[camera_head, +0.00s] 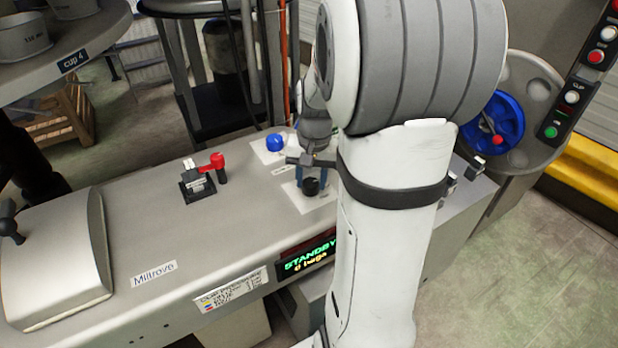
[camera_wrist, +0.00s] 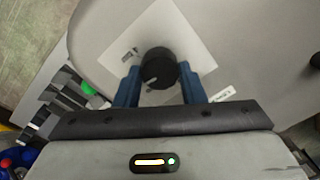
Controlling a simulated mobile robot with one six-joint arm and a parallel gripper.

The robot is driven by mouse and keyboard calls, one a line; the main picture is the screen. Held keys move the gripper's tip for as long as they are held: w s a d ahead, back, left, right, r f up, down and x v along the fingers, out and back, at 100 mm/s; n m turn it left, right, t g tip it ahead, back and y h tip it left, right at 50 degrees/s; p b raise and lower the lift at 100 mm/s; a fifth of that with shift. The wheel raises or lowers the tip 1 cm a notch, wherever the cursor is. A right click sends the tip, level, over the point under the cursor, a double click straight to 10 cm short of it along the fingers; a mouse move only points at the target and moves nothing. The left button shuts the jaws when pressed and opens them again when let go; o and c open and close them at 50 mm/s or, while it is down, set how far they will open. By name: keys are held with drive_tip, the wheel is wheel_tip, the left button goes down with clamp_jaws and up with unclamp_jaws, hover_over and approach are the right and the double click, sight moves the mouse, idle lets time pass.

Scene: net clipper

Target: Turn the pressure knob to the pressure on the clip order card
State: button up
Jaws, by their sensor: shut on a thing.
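A black knob (camera_wrist: 158,65) sits on a white dial plate (camera_wrist: 193,40) in the wrist view, with a pale pointer mark toward the picture's lower left. In the head view the black knob (camera_head: 311,187) is partly hidden by my arm. My gripper (camera_wrist: 160,74) is shut on the knob, one blue finger on each side; it also shows in the head view (camera_head: 314,178). The plate's markings are too small to read. A card (camera_head: 231,291) with colored rows is on the console front; its heading and rows are not clearly readable, and I cannot tell if it is the clip order card.
A blue knob (camera_head: 275,142) stands behind the black one. A red-handled lever (camera_head: 213,163) stands to the left. The display (camera_head: 308,257) reads STANDBY and 0 bags. A blue wheel (camera_head: 493,127) and a button panel (camera_head: 572,97) are at the right. The console's left top is mostly clear.

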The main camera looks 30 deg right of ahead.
sight(313, 182)
drive_tip(key=shift+s+a+f, duration=0.1)
drive_tip(key=shift+s+f, duration=0.05)
drive_tip(key=shift+s, duration=0.05)
drive_tip(key=o, duration=1)
drive_tip(key=shift+w, duration=0.1)
drive_tip(key=shift+r, duration=0.25)
drive_tip(key=shift+r, duration=0.4)
drive_tip(key=r, duration=0.6)
drive_tip(key=shift+d+r, duration=0.2)
drive_tip(key=shift+r, duration=0.2)
